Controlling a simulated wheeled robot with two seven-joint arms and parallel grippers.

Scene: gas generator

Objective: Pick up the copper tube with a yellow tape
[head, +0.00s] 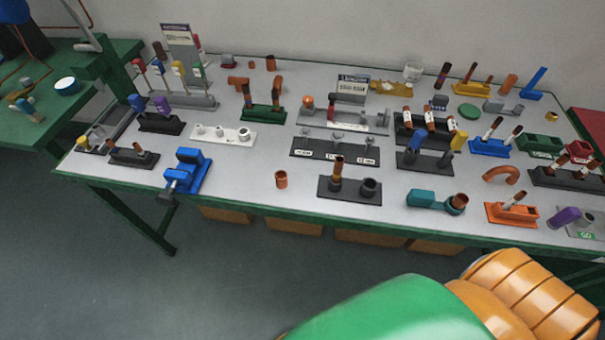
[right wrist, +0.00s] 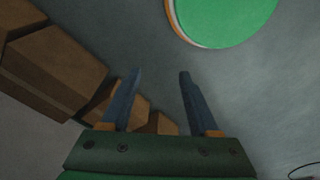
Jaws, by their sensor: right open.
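Several copper tubes stand on the grey table (head: 265,185). One copper tube (head: 337,168) stands upright in a black two-socket holder (head: 350,188) near the front middle. Others with white bands (head: 429,119) lean in a black rack at the right. A short copper piece (head: 280,179) stands alone near the front edge. I cannot make out for certain which tube has yellow tape. My right gripper (right wrist: 160,75) is open and empty in the right wrist view, above the floor with no tube between its fingers. My left gripper is not in view.
Brown boxes (right wrist: 62,62) lie beside and beyond my right gripper; brown boxes (head: 370,238) also show under the table. A blue vise (head: 188,172) sits at the front left. Holders crowd the tabletop. My green and orange arm covers the lower right of the head view.

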